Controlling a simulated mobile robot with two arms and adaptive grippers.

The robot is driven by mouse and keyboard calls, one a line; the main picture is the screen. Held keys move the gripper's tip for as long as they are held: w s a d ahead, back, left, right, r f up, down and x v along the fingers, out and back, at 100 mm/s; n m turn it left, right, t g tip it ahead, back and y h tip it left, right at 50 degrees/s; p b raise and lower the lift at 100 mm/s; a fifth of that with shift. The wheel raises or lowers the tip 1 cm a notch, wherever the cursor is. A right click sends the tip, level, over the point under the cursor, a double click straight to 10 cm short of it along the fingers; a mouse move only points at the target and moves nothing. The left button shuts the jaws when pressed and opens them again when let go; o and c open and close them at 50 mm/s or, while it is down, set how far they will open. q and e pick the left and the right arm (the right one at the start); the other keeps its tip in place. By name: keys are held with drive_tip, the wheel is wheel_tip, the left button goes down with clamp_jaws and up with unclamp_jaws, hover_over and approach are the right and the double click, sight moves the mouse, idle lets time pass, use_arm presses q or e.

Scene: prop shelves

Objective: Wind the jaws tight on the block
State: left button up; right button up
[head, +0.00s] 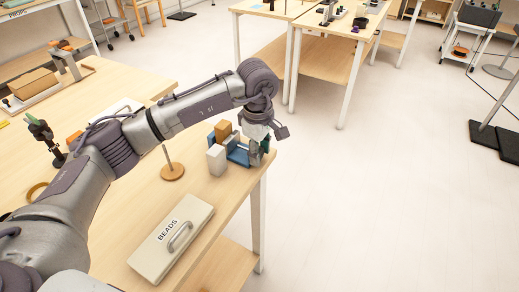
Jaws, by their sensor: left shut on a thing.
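A small blue vise (238,153) stands near the right edge of the wooden table. A tan block (223,130) shows at its jaws; how closely the jaws touch it is too small to tell. A pale grey-white block (216,160) stands at the near left side of the vise. My left arm reaches over the table from the left, and my left gripper (262,146) points down at the right end of the vise. It is shut at the vise's handle, which is mostly hidden by the fingers. My right gripper is not in view.
A flat box marked BEADS (172,239) with a handle lies at the table's near edge. A thin post on a round wooden base (172,171) stands left of the vise. A green clamp-like tool (40,130) stands farther left. Open floor lies to the right.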

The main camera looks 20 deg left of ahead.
sight(261, 148)
use_arm(q)
drive_tip(key=shift+w+g, duration=0.1)
drive_tip(key=shift+g, duration=0.4)
drive_tip(key=o, duration=1.1)
drive_tip(key=shift+o, duration=0.2)
wheel_tip(261, 148, up, 12)
drive_tip(key=shift+w, duration=0.15)
